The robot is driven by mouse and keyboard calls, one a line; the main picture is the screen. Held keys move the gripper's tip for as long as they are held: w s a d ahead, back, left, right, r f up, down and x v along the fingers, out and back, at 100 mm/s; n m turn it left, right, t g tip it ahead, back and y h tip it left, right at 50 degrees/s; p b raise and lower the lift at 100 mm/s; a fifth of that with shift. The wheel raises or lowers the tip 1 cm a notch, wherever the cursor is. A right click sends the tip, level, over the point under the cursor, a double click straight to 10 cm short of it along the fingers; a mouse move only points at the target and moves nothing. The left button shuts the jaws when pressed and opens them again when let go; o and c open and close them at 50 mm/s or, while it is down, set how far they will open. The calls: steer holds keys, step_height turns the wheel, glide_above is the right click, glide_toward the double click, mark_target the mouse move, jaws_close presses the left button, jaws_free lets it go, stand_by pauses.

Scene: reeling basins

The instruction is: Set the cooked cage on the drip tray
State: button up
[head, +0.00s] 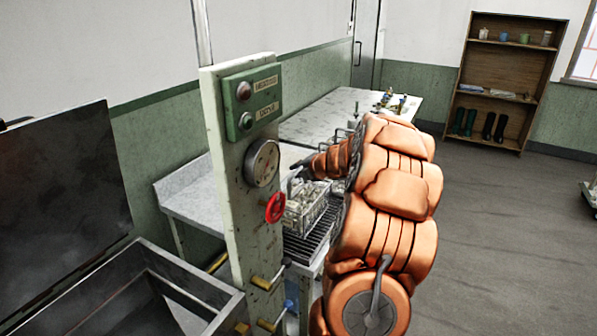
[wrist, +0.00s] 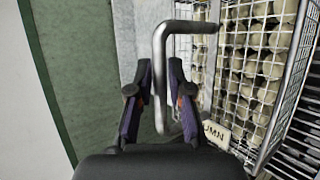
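A wire cage full of pale cocoons (head: 303,212) stands upright on the slatted drip tray (head: 312,243) beside the post. In the wrist view the cage (wrist: 262,75) fills the right side, with a small lettered tag (wrist: 217,134) on it. Its bent metal handle (wrist: 160,75) reaches between my fingers. My gripper (wrist: 161,95) is open around the handle, with a small gap to each finger. In the head view my gripper (head: 300,170) is at the cage's upper left, partly hidden by the cage and my arm.
Another cage (head: 340,167) stands behind, partly hidden by my arm. The post carries a red handwheel (head: 275,207) and gauge (head: 262,163) close to the cage. A steel basin (head: 150,290) is at front left.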

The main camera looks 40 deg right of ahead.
steer(key=shift+o, duration=1.3)
steer(key=shift+r, duration=0.2)
steer(key=shift+s, duration=0.25)
steer(key=b+v, duration=0.2)
steer(key=v, duration=0.9)
steer(key=shift+s, duration=0.2)
steer(key=shift+a+r, duration=0.1)
steer(key=shift+a, duration=0.1)
